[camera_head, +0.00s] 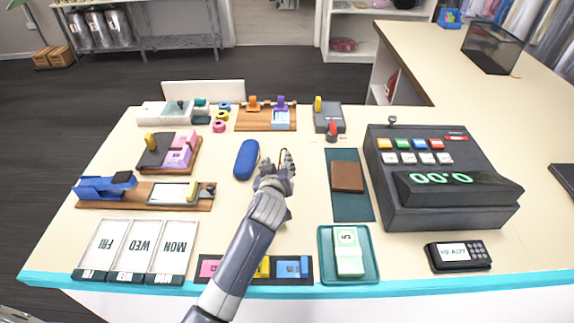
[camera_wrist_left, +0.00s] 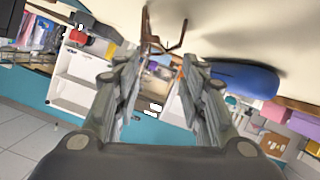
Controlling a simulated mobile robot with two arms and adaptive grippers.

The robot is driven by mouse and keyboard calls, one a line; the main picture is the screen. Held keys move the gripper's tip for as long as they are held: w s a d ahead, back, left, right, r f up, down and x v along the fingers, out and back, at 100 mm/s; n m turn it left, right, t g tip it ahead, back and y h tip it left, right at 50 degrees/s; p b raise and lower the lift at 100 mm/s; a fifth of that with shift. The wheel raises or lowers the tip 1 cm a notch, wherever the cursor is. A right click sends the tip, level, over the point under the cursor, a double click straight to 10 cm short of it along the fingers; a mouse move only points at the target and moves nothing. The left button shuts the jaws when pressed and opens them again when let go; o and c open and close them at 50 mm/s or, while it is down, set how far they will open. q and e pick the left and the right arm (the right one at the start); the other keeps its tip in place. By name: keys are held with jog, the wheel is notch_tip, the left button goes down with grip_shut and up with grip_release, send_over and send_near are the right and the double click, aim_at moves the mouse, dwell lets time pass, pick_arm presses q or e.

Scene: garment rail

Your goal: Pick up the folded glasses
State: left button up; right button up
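The folded glasses are thin and brown, and show in the left wrist view (camera_wrist_left: 166,46) just beyond my fingertips, around the middle of the gap. In the head view only a small dark part of the glasses (camera_head: 288,157) shows at the tip of my left gripper (camera_head: 278,164); the hand hides the rest. My left gripper is low over the counter, with its two fingers apart in the wrist view (camera_wrist_left: 158,68) and nothing seen between them. I cannot tell whether a fingertip touches the glasses. My right gripper is not in view.
A blue glasses case (camera_head: 246,159) lies close left of my left gripper. A brown wallet (camera_head: 348,176) on a teal mat (camera_head: 352,207) and a dark cash register (camera_head: 440,190) stand to the right. A teal tray (camera_head: 326,270) is at the front edge.

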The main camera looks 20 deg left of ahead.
aim_at(281, 154)
pick_arm(q)
jog(key=shift+w+a+f+p, duration=0.15)
jog(key=shift+w+p, duration=0.2)
jog(key=shift+w, duration=0.3)
jog(key=x, duration=0.3)
jog(key=shift+p, duration=0.4)
jog(key=shift+w+a+f, duration=0.1)
jog(key=shift+w+f, duration=0.15)
jog(key=shift+w, duration=0.25)
jog(key=c, duration=0.5)
